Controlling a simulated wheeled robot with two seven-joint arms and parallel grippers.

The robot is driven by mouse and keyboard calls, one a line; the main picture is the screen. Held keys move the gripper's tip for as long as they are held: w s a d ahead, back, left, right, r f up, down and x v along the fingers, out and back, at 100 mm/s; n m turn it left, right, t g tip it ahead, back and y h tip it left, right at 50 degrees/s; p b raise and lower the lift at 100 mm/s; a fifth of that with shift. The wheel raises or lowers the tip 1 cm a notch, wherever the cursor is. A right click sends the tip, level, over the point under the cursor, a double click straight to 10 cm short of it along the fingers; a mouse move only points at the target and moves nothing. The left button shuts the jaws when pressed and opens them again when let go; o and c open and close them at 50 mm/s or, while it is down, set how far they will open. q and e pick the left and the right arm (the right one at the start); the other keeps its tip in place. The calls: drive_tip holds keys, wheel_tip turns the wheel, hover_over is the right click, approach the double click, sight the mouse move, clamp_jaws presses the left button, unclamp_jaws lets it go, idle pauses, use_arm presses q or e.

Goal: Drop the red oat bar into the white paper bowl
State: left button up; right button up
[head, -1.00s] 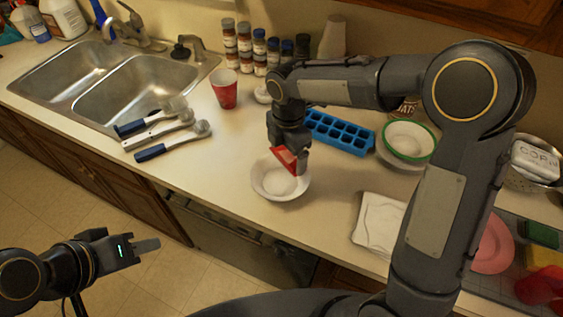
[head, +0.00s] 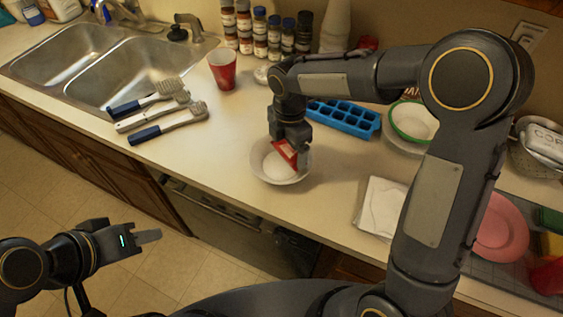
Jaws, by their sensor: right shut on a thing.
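The white paper bowl (head: 271,173) stands on the counter near its front edge. My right gripper (head: 291,146) is above the bowl, pointing down, and is shut on the red oat bar (head: 285,153). The bar is tilted and overlaps the bowl's upper right rim in the picture; I cannot tell whether it touches the bowl. My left gripper (head: 148,237) is away at the lower left, over the floor, with no object seen at it.
Several brushes (head: 165,123) lie left of the bowl by the sink (head: 125,75). A red cup (head: 222,70) stands behind, and a blue ice tray (head: 343,117) lies behind right. A green-rimmed bowl (head: 398,132) and white napkins (head: 374,207) are to the right.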

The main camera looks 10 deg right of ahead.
drive_tip(key=o, duration=0.8)
wheel_tip(320, 180, up, 8)
drive_tip(key=shift+f+b, duration=0.1)
drive_tip(key=shift+b, duration=0.2)
